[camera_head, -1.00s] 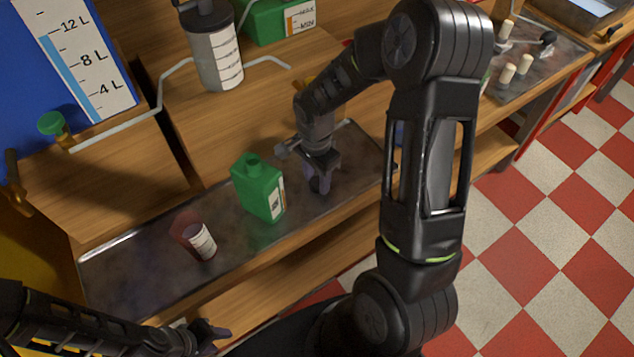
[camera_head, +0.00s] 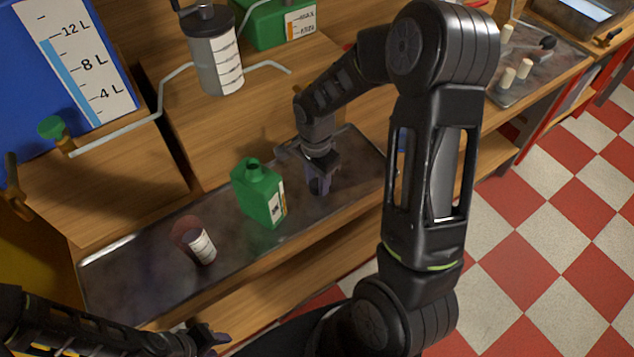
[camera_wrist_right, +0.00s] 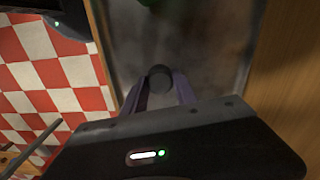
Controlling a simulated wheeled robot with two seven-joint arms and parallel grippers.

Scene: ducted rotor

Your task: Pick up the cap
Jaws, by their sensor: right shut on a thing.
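The cap (camera_wrist_right: 159,77) is a small dark round piece between the fingertips of my right gripper (camera_wrist_right: 158,88) in the right wrist view. The purple-grey fingers are shut on its two sides. In the head view my right gripper (camera_head: 318,184) points down over the metal tray, right of the green bottle, and the cap is mostly hidden by the fingers. I cannot tell whether the cap still touches the tray. The green bottle (camera_head: 260,195) stands upright with an open neck. My left gripper (camera_head: 208,340) is low at the left, away from the cap; its jaw opening is unclear.
A reddish see-through cup with a white label (camera_head: 201,245) stands on the metal tray (camera_head: 130,270) left of the bottle. A pump canister (camera_head: 215,60) and a bent pale pipe (camera_head: 125,135) are behind. The tray's left end is clear.

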